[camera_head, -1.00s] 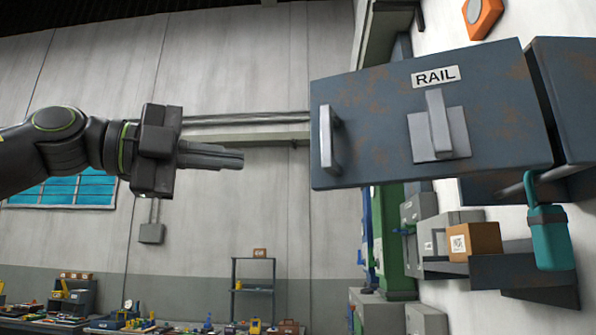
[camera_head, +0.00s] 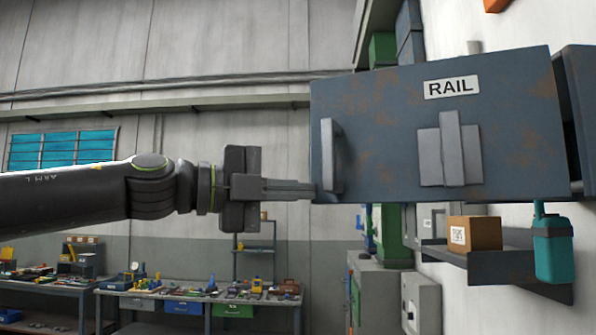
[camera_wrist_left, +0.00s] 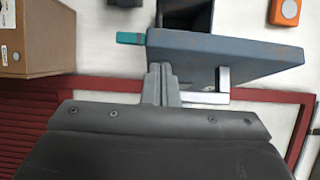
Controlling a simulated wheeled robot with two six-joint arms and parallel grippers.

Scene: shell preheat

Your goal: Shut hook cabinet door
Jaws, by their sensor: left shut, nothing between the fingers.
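The hook cabinet door (camera_head: 400,110) is a grey-blue, rust-marked panel with a RAIL label (camera_head: 451,87). It stands open, swung out from the cabinet body (camera_head: 582,110) at the right. It has a pale bar handle (camera_head: 327,155) near its free edge and a grey plate with an upright bar (camera_head: 449,150). My left gripper (camera_head: 314,190) is shut and empty, its tips at the door's lower free corner by the handle. In the left wrist view the fingers (camera_wrist_left: 160,75) are close to the door (camera_wrist_left: 225,55) and handle (camera_wrist_left: 215,99); contact is unclear. My right gripper is not in view.
Below the door, a shelf (camera_head: 490,270) on the wall holds a cardboard box (camera_head: 474,233). Cluttered workbenches (camera_head: 200,298) stand far back at left. The space left of the door is open.

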